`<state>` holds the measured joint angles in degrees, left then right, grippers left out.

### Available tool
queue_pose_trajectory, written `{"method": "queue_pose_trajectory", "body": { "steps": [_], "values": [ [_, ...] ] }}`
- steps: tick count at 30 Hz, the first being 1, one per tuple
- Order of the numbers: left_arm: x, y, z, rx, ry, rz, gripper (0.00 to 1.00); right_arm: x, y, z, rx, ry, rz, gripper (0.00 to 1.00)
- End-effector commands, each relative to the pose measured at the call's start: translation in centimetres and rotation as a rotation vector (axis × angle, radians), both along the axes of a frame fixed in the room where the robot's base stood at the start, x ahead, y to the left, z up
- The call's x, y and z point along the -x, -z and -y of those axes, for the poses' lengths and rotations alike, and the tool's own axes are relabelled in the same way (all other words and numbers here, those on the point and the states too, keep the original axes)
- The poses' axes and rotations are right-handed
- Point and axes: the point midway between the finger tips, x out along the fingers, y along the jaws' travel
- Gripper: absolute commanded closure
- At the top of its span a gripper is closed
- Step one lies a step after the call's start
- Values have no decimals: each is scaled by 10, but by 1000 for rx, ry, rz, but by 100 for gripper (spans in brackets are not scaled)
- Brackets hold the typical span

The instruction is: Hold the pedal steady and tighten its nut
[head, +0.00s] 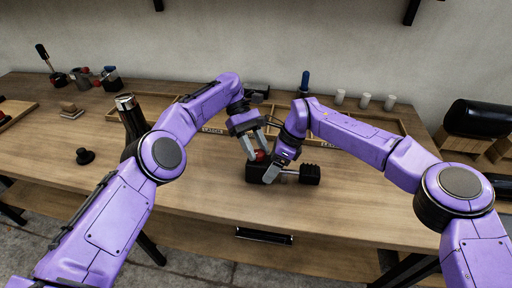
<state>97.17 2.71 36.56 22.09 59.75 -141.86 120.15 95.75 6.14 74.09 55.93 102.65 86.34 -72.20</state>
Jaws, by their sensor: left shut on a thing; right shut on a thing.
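The pedal (310,174) lies near the front middle of the table; it shows as a ribbed black block on a short pale rod, with a dark block (254,174) at the rod's left end. A small red part (260,155), which looks like the nut, shows above the dark block. My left gripper (256,154) points down and is shut on this red part. My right gripper (271,171) reaches down-left and is shut on the pedal at the dark block. The fingers hide much of the dark block, so the exact contact is unclear.
A shallow wooden divided tray (372,128) lies behind my arms. White cups (365,100) and a blue-handled tool (305,82) stand at the back. The table front right of the pedal is clear.

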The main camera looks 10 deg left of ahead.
Motion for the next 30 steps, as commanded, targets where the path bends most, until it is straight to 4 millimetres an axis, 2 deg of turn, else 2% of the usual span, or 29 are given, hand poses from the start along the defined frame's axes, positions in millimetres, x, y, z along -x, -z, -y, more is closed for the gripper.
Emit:
{"method": "queue_pose_trajectory", "body": {
  "steps": [8,9,11,30],
  "values": [
    [0,-1,2,5,0,0,91,1,0,-1,-1,-1,-3,86],
    [0,-1,2,6,-1,0,51,1,0,-1,-1,-1,-3,86],
    [0,-1,2,4,-1,0,35,1,0,-1,-1,-1,-3,86],
    [0,-2,1,-3,-23,-5,35,0,0,0,0,1,-1,86]
  ]
}}
